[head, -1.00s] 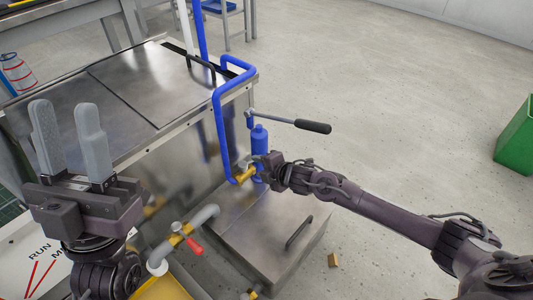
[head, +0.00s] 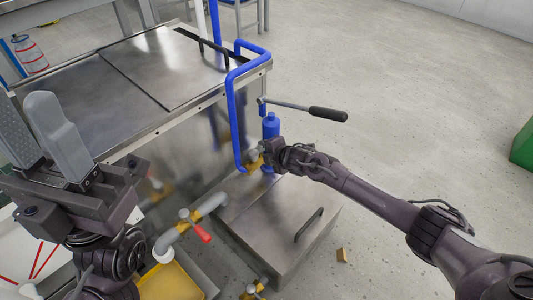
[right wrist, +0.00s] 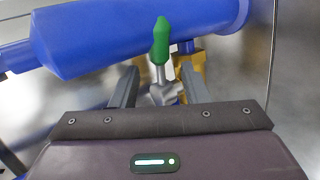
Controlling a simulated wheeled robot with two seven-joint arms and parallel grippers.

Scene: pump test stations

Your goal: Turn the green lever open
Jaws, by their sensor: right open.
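The green lever (right wrist: 161,42) stands upright on a metal stem in the right wrist view, in front of a blue cylinder (right wrist: 125,45). Its stem rises from a metal valve body (right wrist: 166,95) between my right gripper's fingers (right wrist: 160,88). The fingers are apart on either side of it, with no clear contact. In the head view my right gripper (head: 262,152) is at the yellow fitting on the blue pipe (head: 234,115); the green lever is hidden there. My left gripper (head: 38,130) is raised at the left edge, fingers apart and empty.
A steel cabinet (head: 165,65) stands behind the pipes. A long black-handled lever (head: 328,114) sticks out above my right gripper. A red-handled valve (head: 196,226) sits on a grey pipe left of a low steel box (head: 265,238).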

